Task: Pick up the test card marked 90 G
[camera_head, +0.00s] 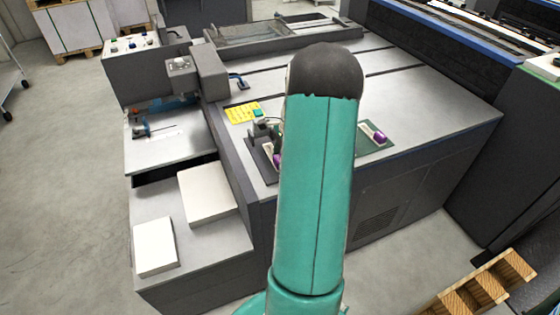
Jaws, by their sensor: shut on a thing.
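My teal arm (318,190) with a dark elbow fills the middle of the view and hides much of the machine top. My gripper (268,136) shows only in part to the left of the arm, over a dark tray (258,166). It is shut on a pale card, mostly hidden, with a purple part (277,160) showing at the arm's edge. Whether the card is clear of the tray cannot be told. A green mat (366,150) to the right of the arm bears a pale piece and a purple block (378,137). No 90 G marking is readable.
A yellow label plate (240,113) lies behind my gripper. White paper stacks (207,192) and (155,246) lie on the lower grey ledge at left. A control box (210,72) rises behind. The machine top at right is clear. A wooden pallet (482,290) stands lower right.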

